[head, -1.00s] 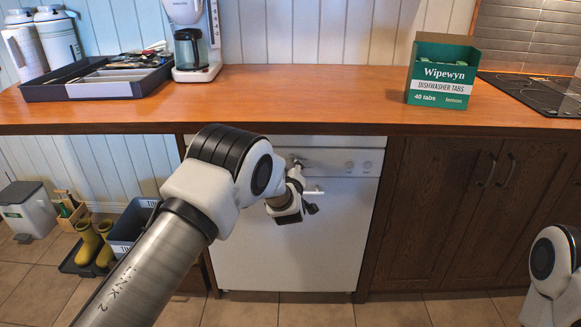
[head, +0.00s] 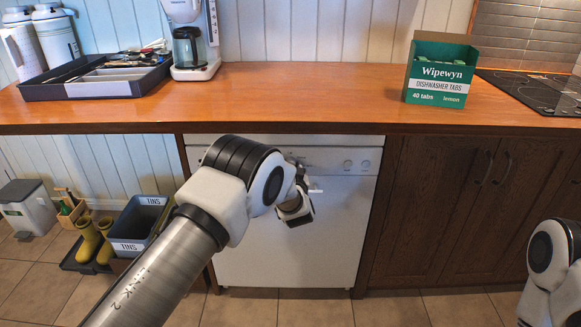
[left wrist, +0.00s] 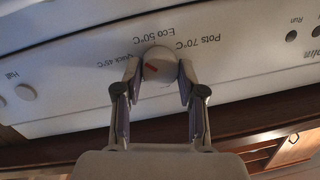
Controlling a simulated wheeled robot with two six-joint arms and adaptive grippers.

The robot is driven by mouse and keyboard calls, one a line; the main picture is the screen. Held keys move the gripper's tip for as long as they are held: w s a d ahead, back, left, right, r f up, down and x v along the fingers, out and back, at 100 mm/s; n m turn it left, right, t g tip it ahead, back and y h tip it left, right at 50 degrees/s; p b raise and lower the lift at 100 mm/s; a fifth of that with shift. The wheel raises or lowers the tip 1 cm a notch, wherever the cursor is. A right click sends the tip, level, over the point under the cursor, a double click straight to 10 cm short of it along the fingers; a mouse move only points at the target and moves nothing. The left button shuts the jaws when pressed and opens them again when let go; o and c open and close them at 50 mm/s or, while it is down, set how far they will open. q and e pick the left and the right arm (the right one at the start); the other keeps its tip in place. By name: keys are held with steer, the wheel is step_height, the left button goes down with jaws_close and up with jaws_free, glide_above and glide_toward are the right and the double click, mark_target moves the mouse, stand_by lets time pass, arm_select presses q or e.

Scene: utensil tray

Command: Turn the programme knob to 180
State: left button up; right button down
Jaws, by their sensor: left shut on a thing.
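The programme knob (left wrist: 160,64) is a round pale knob with a red mark on the dishwasher's panel. In the left wrist view its mark lies on the left side of the knob, pointing left and slightly up towards "Quick 45°C". "Eco 50°C" and "Pots 70°C" are printed around it. My left gripper (left wrist: 159,82) is shut on the knob, one finger on each side. In the head view my own arm hides the knob and fingertips in front of the white dishwasher (head: 285,250). My right gripper is out of view; only part of that arm shows at the right edge.
Panel buttons labelled Half (left wrist: 26,91) and Run (left wrist: 291,36) flank the knob. The wooden counter (head: 310,95) overhangs the dishwasher, with a green tabs box (head: 437,70) and a utensil tray (head: 105,90) on it. Bins and boots stand on the floor at left.

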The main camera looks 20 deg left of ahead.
arm_select(q)
steer(key=m, duration=0.4)
steer(key=shift+d+f+t+y, duration=0.1)
steer(key=shift+t+y, duration=0.2)
steer(key=m, duration=0.3)
steer(key=shift+m, duration=0.3)
steer(key=o, duration=1.1)
steer(key=shift+o, duration=0.2)
steer(key=shift+s, duration=0.1)
steer(key=v, duration=1.1)
steer(key=shift+s+d+f, duration=0.2)
steer(key=shift+s+d, duration=0.1)
